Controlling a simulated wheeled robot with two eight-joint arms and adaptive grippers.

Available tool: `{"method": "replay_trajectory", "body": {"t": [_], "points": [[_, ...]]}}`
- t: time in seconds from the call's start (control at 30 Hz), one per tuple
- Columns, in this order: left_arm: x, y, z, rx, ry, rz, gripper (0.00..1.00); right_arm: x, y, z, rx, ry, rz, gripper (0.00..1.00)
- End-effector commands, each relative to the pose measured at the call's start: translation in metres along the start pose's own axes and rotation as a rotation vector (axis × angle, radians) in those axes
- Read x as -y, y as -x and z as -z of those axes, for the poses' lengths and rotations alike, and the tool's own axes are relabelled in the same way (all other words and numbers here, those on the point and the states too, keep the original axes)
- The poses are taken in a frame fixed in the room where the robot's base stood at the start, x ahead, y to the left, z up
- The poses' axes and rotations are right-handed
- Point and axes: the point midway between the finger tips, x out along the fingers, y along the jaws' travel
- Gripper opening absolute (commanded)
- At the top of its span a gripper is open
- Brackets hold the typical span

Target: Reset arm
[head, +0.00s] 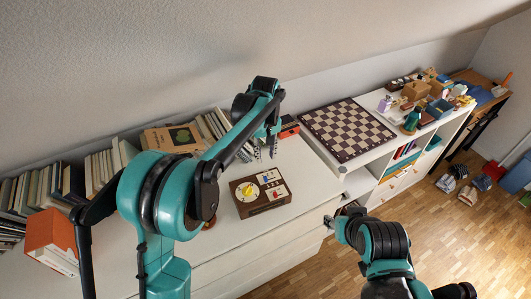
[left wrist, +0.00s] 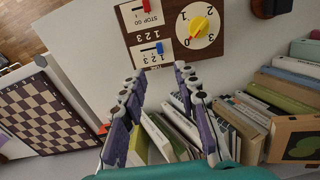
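My left gripper (head: 266,153) hangs fingers-down above the white cabinet top, behind the brown control board (head: 262,192) with its yellow dial. In the left wrist view its two fingers (left wrist: 160,70) are spread with nothing between them, and the board (left wrist: 170,35) lies beyond the tips. The left arm is raised and bent across the middle of the head view. My right gripper (head: 334,222) is low at the cabinet's front right edge, small and partly merged with the arm behind it. Whether its fingers are apart does not show.
A checkered board (head: 346,129) lies right of the left gripper. Rows of books (head: 102,168) line the wall at the left, with an orange box (head: 50,238) in front. A shelf with small items (head: 412,122) stands further right. Open wooden floor (head: 440,225) lies at the right.

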Motion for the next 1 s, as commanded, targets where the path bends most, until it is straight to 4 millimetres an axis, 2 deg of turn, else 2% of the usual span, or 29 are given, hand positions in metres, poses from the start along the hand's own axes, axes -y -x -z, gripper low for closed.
{"method": "replay_trajectory", "body": {"t": [0.23, 0.37, 0.47, 0.6, 0.7, 0.87, 1.0], "points": [[0.001, 0.001, 0.000, -0.002, -0.001, -0.001, 0.31, 0.000, 0.000, 0.000, 0.000, 0.000, 0.000, 0.40], [0.015, 0.014, -0.005, -0.023, -0.018, -0.018, 0.31, 0.000, 0.000, 0.000, 0.000, 0.000, 0.000, 0.40], [0.039, 0.033, -0.015, -0.065, -0.049, -0.047, 0.31, 0.000, 0.000, 0.000, 0.000, 0.000, 0.000, 0.40], [0.083, 0.060, -0.037, -0.149, -0.113, -0.091, 0.31, 0.000, 0.000, 0.000, 0.000, 0.000, 0.000, 0.40], [0.113, 0.072, -0.056, -0.215, -0.160, -0.116, 0.31, 0.000, 0.000, 0.000, 0.000, 0.000, 0.000, 0.40], [0.160, 0.078, -0.091, -0.326, -0.232, -0.142, 0.31, 0.000, 0.000, 0.000, 0.000, 0.000, 0.000, 0.40], [0.197, 0.071, -0.122, -0.426, -0.294, -0.151, 0.31, 0.000, 0.000, 0.000, 0.000, 0.000, 0.000, 0.40]]}}
